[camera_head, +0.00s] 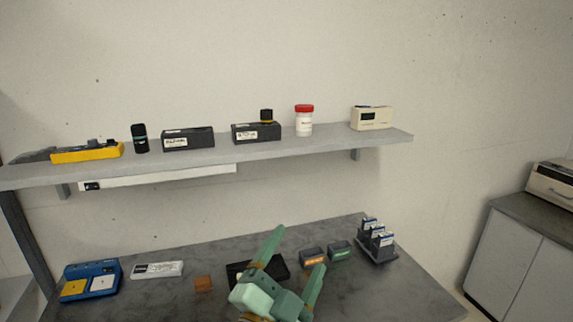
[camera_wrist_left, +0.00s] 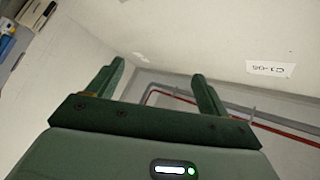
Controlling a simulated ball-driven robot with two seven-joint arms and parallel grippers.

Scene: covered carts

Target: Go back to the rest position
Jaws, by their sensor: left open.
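My left gripper (camera_head: 294,262) is green and shows low in the head view, in front of the grey worktop (camera_head: 345,280). Its two fingers are spread wide with nothing between them. In the left wrist view the same gripper (camera_wrist_left: 158,85) shows both fingers apart, with only wall and floor edge beyond. Behind the gripper in the head view, a dark tray (camera_head: 240,270) on the worktop is partly hidden. My right gripper does not show in either view.
A grey shelf (camera_head: 215,157) above bears several boxes and a red-lidded jar (camera_head: 304,121). A cabinet (camera_head: 515,255) stands right.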

